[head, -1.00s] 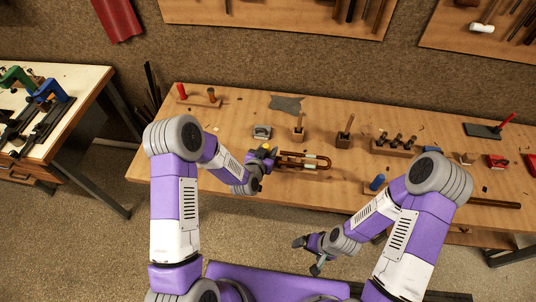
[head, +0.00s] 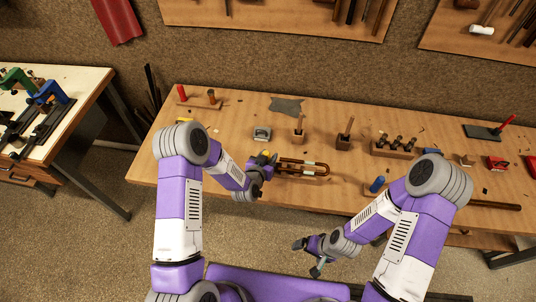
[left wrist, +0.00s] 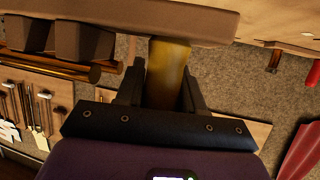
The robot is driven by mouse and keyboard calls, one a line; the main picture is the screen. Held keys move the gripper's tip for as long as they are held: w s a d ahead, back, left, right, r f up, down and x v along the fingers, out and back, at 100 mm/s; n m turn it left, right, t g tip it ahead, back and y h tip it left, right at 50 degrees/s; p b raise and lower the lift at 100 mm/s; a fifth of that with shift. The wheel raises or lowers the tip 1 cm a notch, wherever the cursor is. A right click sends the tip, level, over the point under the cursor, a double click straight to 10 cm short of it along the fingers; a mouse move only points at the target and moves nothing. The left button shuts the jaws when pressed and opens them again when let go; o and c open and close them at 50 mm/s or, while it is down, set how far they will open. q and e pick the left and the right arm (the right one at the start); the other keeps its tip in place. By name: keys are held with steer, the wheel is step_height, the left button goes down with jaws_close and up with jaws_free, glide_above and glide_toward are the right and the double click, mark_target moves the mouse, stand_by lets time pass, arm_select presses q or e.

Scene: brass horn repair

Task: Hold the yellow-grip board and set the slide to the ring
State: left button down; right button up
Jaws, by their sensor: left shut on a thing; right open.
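The board with the slide (head: 302,167) lies near the front edge of the bench, left of centre in the head view. The slide is a brass U-shaped double tube. My left gripper (head: 266,160) is at the board's left end, shut on the yellow grip (head: 266,153). In the left wrist view the yellow grip (left wrist: 167,75) stands between the two fingers, with the board (left wrist: 120,20) across the top. My right gripper (head: 307,257) is open and empty, in front of the bench and low in the picture. The ring is too small to make out.
A grey block (head: 262,133) and wooden blocks with upright handles (head: 344,142) stand behind the board. A blue cylinder (head: 377,184) stands to the right near the front edge. A rack of several dark pieces (head: 394,147) is farther right.

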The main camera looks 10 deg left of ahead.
arm_select(q)
steer(key=shift+f, duration=3.2)
steer(key=shift+f, duration=0.15)
steer(key=c, duration=0.8)
jaws_free()
steer(key=c, duration=0.9)
